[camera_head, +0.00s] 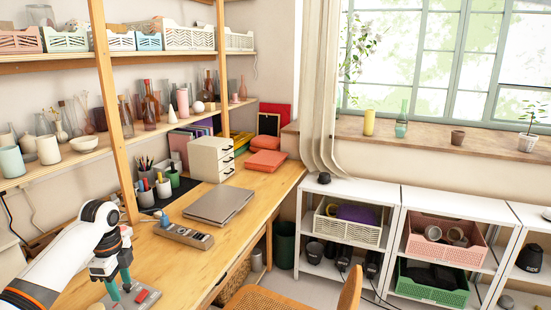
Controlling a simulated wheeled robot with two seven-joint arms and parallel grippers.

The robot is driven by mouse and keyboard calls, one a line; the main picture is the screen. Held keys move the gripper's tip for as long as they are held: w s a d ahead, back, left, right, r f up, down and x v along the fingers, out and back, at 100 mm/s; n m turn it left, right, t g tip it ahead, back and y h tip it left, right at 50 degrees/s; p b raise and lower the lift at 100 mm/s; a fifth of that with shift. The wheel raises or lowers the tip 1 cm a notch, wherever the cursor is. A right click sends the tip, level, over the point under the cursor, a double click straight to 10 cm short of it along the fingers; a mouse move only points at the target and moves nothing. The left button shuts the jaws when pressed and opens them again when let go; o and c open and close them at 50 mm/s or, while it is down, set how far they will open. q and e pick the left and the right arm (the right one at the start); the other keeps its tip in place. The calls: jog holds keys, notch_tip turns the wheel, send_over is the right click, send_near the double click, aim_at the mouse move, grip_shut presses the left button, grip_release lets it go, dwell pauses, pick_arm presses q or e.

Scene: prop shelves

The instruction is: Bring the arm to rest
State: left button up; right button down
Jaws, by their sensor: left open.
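My left arm (68,250) comes in from the lower left, over the wooden desk (205,265). My left gripper (120,288) points down with its two teal fingers apart, at the near left part of the desk. No object shows between the fingers. A flat grey piece with a red spot (145,297) is right beside the fingertips; I cannot tell whether they touch it. My right gripper is not in view.
A grey device with buttons (184,235) and a closed laptop (219,205) lie on the desk beyond the gripper. Pen cups (164,188) and a white drawer box (211,158) stand behind. A wooden shelf post (113,110) rises near my arm. The desk's right front is bare.

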pick_arm(q)
jog(key=s+d+f+n+t, duration=0.1)
jog(key=s+d+f+n, duration=0.2)
jog(key=s+d+f, duration=1.25)
jog(key=s+d+f+n+t+h, duration=0.1)
jog(key=s+d+f+n, duration=0.1)
jog(key=s+d+n, duration=0.6)
jog(key=s+a+r+n+t, duration=0.1)
jog(key=s+a+r+n, duration=0.15)
jog(key=s, duration=0.45)
jog(key=s+a+r+n+t, duration=0.1)
jog(key=s+a+n, duration=0.2)
jog(key=s, duration=0.3)
notch_tip(320, 180, down, 28)
jog(key=s+g, duration=0.2)
jog(key=s+a+f+m+g+y, duration=0.1)
jog(key=s+a+f, duration=0.2)
jog(key=s+f, duration=1.1)
jog(key=shift+s, duration=0.7)
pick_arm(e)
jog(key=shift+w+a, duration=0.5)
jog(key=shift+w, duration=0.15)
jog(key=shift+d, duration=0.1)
